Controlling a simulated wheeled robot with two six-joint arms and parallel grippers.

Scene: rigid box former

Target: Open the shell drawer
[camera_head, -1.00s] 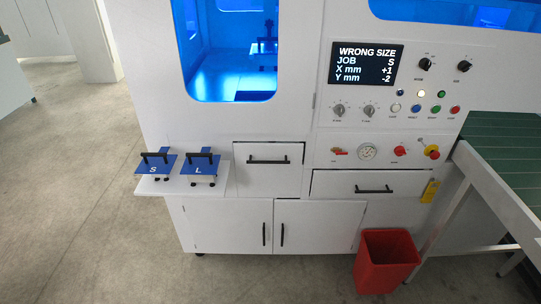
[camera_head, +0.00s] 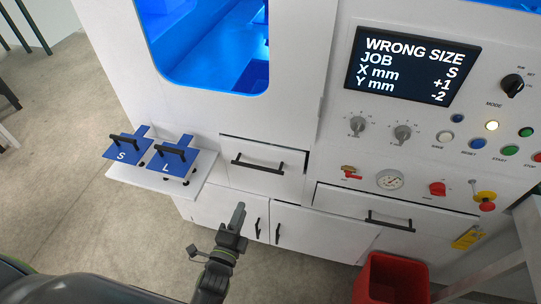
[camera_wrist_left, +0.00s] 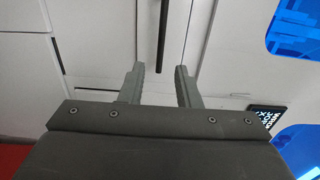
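Two closed drawers show in the head view. The smaller left drawer (camera_head: 264,181) has a black bar handle (camera_head: 258,165), and the wider right drawer (camera_head: 345,208) has another (camera_head: 390,222). No label tells which is the shell drawer. My left gripper (camera_head: 240,210) is below the smaller drawer's handle, in front of the lower cabinet doors, apart from the handle. In the left wrist view its two fingers (camera_wrist_left: 160,78) are open and empty. A black bar (camera_wrist_left: 163,40), seemingly the smaller drawer's handle, shows ahead of the gap between them. My right gripper is not in view.
A side shelf (camera_head: 150,178) with blue S (camera_head: 124,148) and L (camera_head: 172,158) plates is left of the drawers. A red bin (camera_head: 390,280) stands below right. Knobs and a gauge (camera_head: 390,180) sit above the wide drawer.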

